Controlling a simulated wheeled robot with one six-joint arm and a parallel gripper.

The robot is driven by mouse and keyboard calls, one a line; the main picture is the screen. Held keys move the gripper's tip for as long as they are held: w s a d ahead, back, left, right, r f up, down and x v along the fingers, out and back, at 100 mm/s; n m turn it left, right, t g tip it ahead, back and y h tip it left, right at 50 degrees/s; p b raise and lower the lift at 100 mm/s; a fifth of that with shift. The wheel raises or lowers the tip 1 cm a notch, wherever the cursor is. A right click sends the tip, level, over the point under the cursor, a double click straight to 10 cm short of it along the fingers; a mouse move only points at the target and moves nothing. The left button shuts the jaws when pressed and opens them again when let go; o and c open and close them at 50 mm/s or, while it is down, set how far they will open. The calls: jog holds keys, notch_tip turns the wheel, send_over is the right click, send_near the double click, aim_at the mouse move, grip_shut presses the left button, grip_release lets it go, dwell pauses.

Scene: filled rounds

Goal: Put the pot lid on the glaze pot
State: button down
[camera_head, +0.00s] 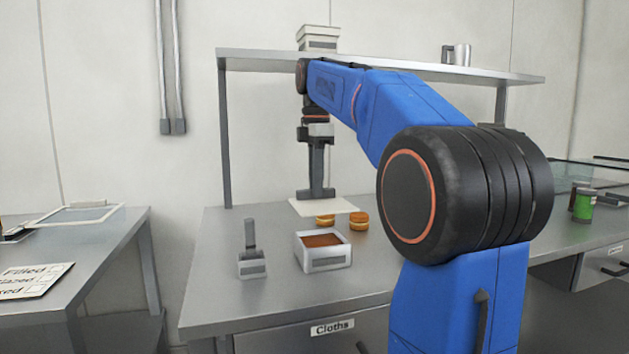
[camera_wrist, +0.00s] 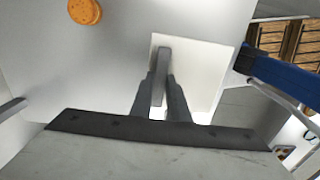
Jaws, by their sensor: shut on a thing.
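The pot lid (camera_head: 318,208) is a flat white square plate. My gripper (camera_head: 316,194) is shut on its upright handle and holds it level, seemingly above the bench. In the wrist view the lid (camera_wrist: 208,65) lies beyond the fingers of my gripper (camera_wrist: 163,75). The glaze pot (camera_head: 341,258) is a white square-sided box, open at the top, with brown glaze (camera_head: 322,240) inside. It stands on the bench nearer the camera than the lid, and is apart from it. The pot is not seen in the wrist view.
Two filled rounds (camera_head: 359,221) sit on the bench behind the pot, one partly hidden by the lid; one round (camera_wrist: 84,11) shows in the wrist view. A small holder (camera_head: 252,266) with an upright handle stands left of the pot. A shelf (camera_head: 260,61) spans above.

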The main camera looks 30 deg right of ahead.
jog(key=shift+f, duration=3.65)
jog(key=shift+f, duration=0.25)
jog(key=c, duration=1.2)
grip_release()
jog(key=shift+o, duration=0.2)
jog(key=shift+r, duration=3.5)
